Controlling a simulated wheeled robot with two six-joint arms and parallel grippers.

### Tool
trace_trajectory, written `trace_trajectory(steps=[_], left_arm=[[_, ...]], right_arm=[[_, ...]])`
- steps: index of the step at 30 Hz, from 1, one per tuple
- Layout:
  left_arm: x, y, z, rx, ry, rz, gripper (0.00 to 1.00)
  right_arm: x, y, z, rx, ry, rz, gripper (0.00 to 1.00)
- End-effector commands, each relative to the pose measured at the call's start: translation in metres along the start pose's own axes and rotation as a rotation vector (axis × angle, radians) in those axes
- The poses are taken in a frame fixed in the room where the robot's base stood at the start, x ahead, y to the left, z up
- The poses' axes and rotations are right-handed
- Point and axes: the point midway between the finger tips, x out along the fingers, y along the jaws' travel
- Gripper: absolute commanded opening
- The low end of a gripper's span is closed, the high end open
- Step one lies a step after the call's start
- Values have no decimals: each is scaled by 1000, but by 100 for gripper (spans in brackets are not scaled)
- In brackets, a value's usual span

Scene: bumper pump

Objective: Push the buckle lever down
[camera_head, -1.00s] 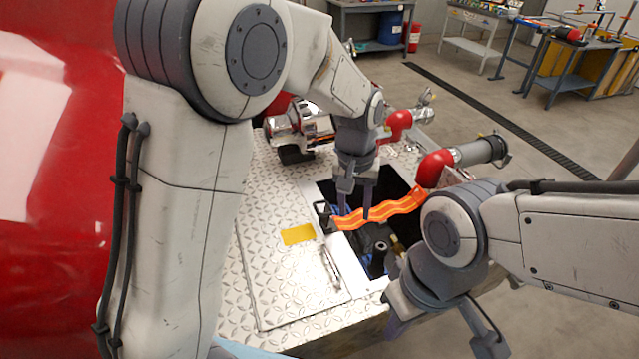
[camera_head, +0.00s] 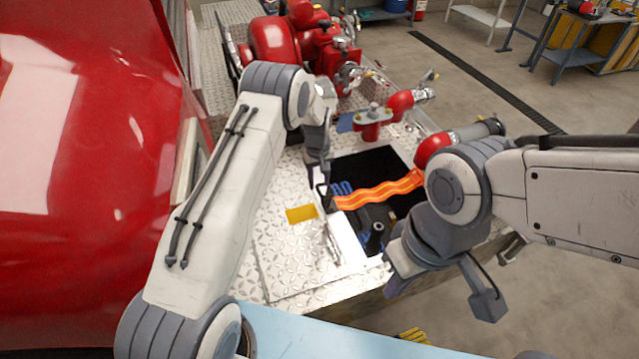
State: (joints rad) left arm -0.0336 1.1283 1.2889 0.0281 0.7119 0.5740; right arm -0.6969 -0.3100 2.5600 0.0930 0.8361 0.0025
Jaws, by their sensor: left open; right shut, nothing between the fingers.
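An orange strap (camera_head: 378,193) lies across a dark open compartment (camera_head: 365,165) in the metal deck. A small dark buckle lever (camera_head: 323,196) stands up at the strap's left end, by the compartment's left edge. My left gripper (camera_head: 319,178) points down just behind the lever, fingers apart. I cannot tell whether it touches the lever. My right gripper (camera_head: 398,280) is shut and empty at the compartment's front right corner, apart from the lever.
A yellow label (camera_head: 301,214) lies on the diamond-plate deck (camera_head: 290,265) left of the lever. Red pipe fittings (camera_head: 372,125) stand behind the compartment, and a red elbow pipe (camera_head: 432,149) at its right. Black and blue items lie inside the compartment.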

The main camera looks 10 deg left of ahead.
Motion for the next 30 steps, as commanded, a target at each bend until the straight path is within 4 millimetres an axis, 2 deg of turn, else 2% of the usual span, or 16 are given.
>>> trace_trajectory(steps=[6, 16, 17, 18, 20, 21, 30], left_arm=[[24, 0, 1, 1, -2, -1, 46], [29, 0, 0, 1, 0, 0, 46], [29, 0, 0, 1, 0, 0, 42], [29, 0, 0, 1, 0, 0, 26], [29, 0, 0, 1, 0, 0, 4], [29, 0, 0, 1, 0, 0, 0], [29, 0, 0, 1, 0, 0, 0]], right_arm=[[-9, -1, 0, 1, 0, 0, 0], [-9, -1, 0, 1, 0, 0, 0], [-9, -1, 0, 1, 0, 0, 0], [-9, -1, 0, 1, 0, 0, 0], [-9, -1, 0, 1, 0, 0, 0], [-9, -1, 0, 1, 0, 0, 0], [-10, -1, 0, 1, 0, 0, 0]])
